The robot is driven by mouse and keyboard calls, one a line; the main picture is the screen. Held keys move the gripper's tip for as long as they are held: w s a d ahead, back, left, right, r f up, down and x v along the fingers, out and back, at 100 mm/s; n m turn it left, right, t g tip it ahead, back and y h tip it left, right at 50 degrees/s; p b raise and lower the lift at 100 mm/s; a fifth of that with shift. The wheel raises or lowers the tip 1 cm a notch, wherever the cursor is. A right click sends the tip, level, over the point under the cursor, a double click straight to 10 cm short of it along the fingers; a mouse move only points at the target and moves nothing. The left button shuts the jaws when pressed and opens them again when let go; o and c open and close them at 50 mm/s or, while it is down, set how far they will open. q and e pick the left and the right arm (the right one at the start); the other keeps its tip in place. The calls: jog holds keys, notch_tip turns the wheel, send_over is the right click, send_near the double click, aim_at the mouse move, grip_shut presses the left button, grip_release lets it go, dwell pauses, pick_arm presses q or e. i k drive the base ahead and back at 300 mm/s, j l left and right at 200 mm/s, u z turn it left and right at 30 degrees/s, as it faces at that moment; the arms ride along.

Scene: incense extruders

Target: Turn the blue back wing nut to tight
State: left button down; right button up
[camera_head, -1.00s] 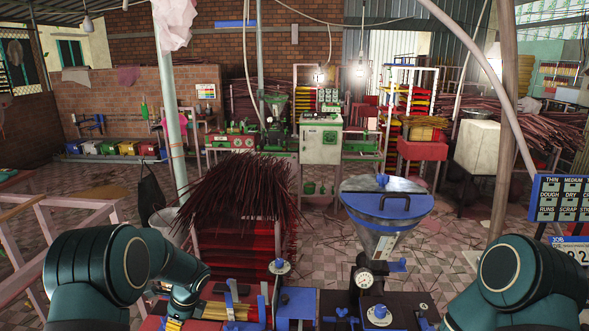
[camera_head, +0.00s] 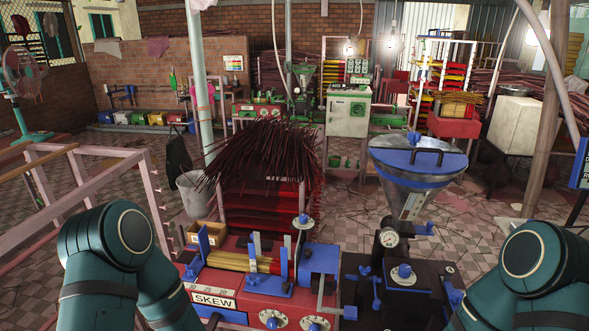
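Blue wing-shaped fittings sit on the dark extruder block (camera_head: 400,306) below the steel hopper. One blue fitting (camera_head: 365,273) is toward the back left of the block. A blue piece (camera_head: 376,292) stands just in front of it, and another blue fitting (camera_head: 349,312) is low at the left front. A blue lever (camera_head: 425,229) sticks out to the right behind the gauge. I cannot tell for sure which is the back wing nut or how tight it is. Only my arm links show, at the lower left and lower right. Both grippers are out of view, and no gripper visibly touches the fittings.
The steel hopper (camera_head: 414,172) with its blue rim and a round gauge (camera_head: 389,239) rise behind the block.

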aim_at(190, 274)
jog(key=u, duration=1)
